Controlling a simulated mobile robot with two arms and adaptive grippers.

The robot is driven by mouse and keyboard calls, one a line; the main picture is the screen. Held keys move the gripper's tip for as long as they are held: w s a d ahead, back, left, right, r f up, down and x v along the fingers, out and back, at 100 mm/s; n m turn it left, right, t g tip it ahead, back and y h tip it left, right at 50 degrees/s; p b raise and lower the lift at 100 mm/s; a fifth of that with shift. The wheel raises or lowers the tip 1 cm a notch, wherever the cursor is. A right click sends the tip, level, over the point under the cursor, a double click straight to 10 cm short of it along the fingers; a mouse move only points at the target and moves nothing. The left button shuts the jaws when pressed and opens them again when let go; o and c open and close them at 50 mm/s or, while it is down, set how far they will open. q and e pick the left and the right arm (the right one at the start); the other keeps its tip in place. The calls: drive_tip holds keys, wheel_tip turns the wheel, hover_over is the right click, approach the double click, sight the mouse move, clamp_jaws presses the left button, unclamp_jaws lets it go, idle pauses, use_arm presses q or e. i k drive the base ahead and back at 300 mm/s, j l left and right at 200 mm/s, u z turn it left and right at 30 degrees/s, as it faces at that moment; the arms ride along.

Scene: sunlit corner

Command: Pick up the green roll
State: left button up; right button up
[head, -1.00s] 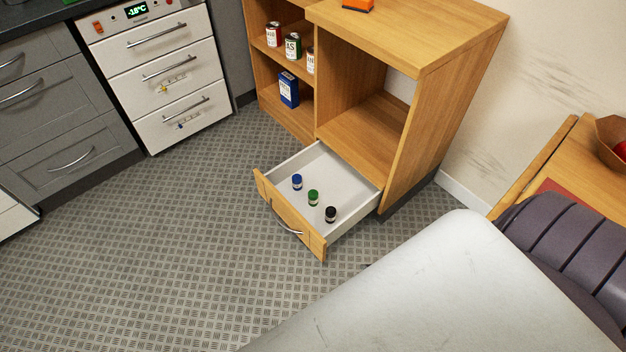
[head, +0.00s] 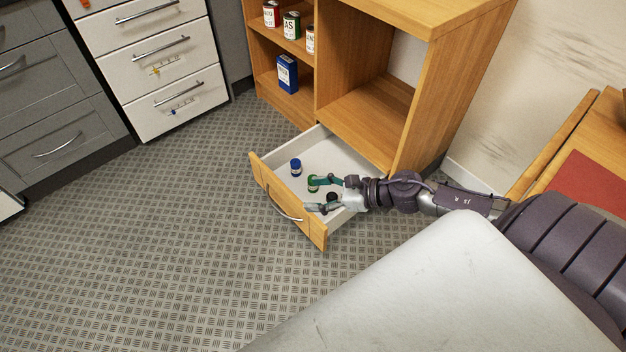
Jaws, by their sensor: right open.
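The green roll (head: 312,184) stands in the open drawer (head: 345,157) of the wooden cabinet, between a blue roll (head: 296,168) and a black roll (head: 332,197). My right gripper (head: 308,195) reaches in from the right over the drawer, its fingers apart and pointing left. Its upper finger overlaps the green roll in the picture; I cannot tell whether it touches. The black roll is partly hidden by the gripper. My left gripper is not in the head view.
The drawer front (head: 290,206) with its handle faces the open floor (head: 200,240). The cabinet's side panel (head: 440,90) rises behind my right arm. Cans and a blue box (head: 287,75) stand on the shelves. A small wooden table (head: 575,145) is at the right.

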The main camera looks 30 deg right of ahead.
sight(312, 189)
drive_tip(key=i+l, duration=0.8)
drive_tip(key=l, duration=0.1)
